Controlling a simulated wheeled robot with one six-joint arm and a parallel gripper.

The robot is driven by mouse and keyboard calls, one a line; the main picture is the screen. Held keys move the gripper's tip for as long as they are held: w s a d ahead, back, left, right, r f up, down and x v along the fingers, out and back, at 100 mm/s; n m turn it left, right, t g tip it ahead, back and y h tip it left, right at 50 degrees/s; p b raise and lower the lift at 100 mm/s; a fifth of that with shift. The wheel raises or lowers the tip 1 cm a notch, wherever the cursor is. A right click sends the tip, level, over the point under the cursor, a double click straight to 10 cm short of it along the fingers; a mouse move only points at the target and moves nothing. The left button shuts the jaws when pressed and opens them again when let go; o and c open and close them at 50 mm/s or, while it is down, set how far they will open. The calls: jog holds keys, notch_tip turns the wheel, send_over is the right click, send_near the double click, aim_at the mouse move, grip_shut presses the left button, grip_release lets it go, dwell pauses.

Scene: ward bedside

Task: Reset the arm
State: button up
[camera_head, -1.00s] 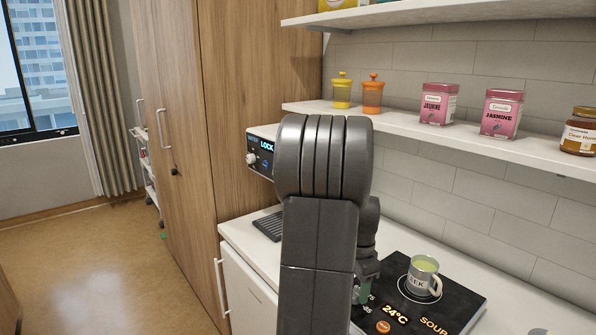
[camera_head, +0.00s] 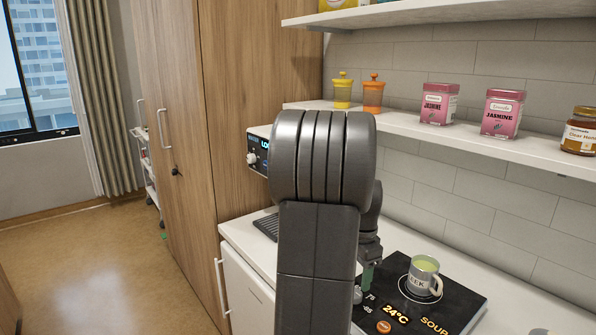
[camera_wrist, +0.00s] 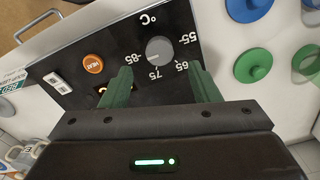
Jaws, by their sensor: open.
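My arm rises in the middle of the head view and hides part of the counter. My gripper (camera_wrist: 162,88) shows in the wrist view with its two green fingers spread apart and nothing between them. It hangs over the black heating plate (camera_head: 455,296), near the grey knob (camera_wrist: 159,50) with its temperature marks and the orange round button (camera_wrist: 93,64). In the head view one green finger (camera_head: 367,277) shows beside the plate's left part; the other is hidden. I cannot tell the exact height of the fingers above the plate.
A mug with green liquid (camera_head: 424,277) stands on the plate. A shelf (camera_head: 480,143) above holds pink jasmine tins (camera_head: 439,103), a honey jar (camera_head: 580,131) and small yellow and orange jars. Tall wooden cabinets (camera_head: 240,70) stand left. Blue and green discs (camera_wrist: 254,62) show in the wrist view.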

notch_tip(320, 180, up, 9)
notch_tip(320, 180, down, 14)
jog(key=shift+s+f, duration=0.1)
jog(key=shift+f, duration=0.1)
jog(key=shift+n, duration=0.3)
jog(key=n, duration=0.4)
jog(key=shift+n, duration=0.3)
jog(key=n, duration=0.5)
jog(key=shift+n, duration=0.3)
jog(key=n, duration=0.5)
jog(key=shift+a+p, duration=0.1)
jog(key=shift+p, duration=0.25)
jog(key=shift+n, duration=2.7)
